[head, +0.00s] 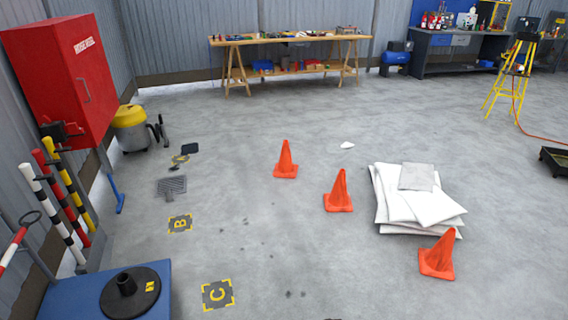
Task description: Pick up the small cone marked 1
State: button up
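Three small orange cones stand upright on the grey concrete floor. The farthest cone (286,160) is near the middle of the head view. The second cone (339,192) is nearer and to its right. The third cone (438,256) is nearest, at the lower right, beside the front edge of a stack of white sheets. No number can be read on any of the cones, so I cannot tell which is marked 1. My gripper does not show in this view.
White sheets (392,213) lie stacked at the right. Floor markers B (180,223) and C (217,294) are at the left. A blue platform (75,302) with a black disc, striped posts (50,205) and a red cabinet (65,85) line the left. The floor between is mostly clear.

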aim_at(285, 168)
jog(key=z, duration=0.15)
jog(key=i, duration=2.85)
jog(key=u, duration=0.75)
jog(key=i, duration=0.55)
jog(key=u, duration=0.2)
